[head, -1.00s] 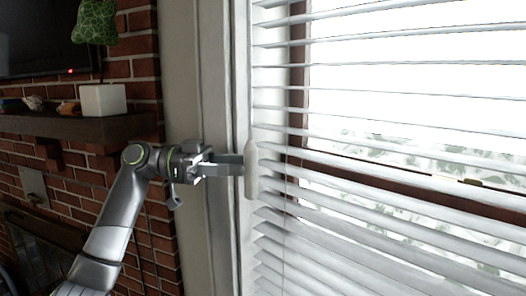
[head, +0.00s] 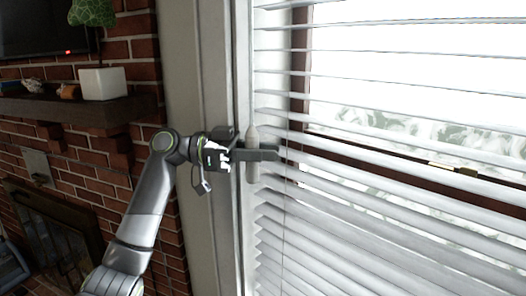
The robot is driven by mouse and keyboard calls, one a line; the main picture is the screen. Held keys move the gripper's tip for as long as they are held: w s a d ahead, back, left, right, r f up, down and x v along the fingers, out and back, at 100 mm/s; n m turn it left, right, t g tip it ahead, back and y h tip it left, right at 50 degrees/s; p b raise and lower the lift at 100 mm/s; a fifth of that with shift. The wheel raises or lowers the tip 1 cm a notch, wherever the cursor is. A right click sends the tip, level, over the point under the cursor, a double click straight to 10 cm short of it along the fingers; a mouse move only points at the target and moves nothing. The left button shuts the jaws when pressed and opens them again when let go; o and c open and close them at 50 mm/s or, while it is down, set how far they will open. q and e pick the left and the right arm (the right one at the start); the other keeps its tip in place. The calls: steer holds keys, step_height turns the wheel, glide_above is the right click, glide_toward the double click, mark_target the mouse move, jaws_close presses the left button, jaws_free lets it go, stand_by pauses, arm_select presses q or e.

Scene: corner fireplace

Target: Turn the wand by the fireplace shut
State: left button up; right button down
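The wand (head: 252,171) is a pale grey, upright handle hanging at the left edge of the white window blind (head: 350,206). Light shows between the upper slats; the lower slats look closer together. My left gripper (head: 256,152) is at the wand, with a dark finger crossing in front of its middle. The wand's top and lower end show above and below the finger. The other finger is partly hidden, so I cannot tell whether they grip it. My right gripper is not in view.
A brick wall (head: 142,205) with a dark mantel (head: 70,108) is on the left. A white pot (head: 103,83) with a green plant stands on the mantel. The pale window frame (head: 215,240) runs just left of the wand.

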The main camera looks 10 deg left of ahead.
arm_select(q)
steer(key=shift+c, duration=1)
steer(key=shift+w+a+n+t+y+b, duration=0.3)
steer(key=shift+n+t+y+b, duration=1)
steer(key=shift+n+t+y, duration=1.4)
steer(key=shift+w+a+n+t+y+b, duration=0.3)
steer(key=shift+n+t+y+b, duration=1.05)
steer(key=shift+n+t+y, duration=1.35)
steer(key=shift+w+a+n+t+y+b, duration=0.3)
steer(key=shift+n+t+y+b, duration=1)
steer(key=shift+n+t+y, duration=1.4)
steer(key=shift+t, duration=0.4)
steer(key=o, duration=0.9)
steer(key=shift+w, duration=0.15)
steer(key=shift+o, duration=0.2)
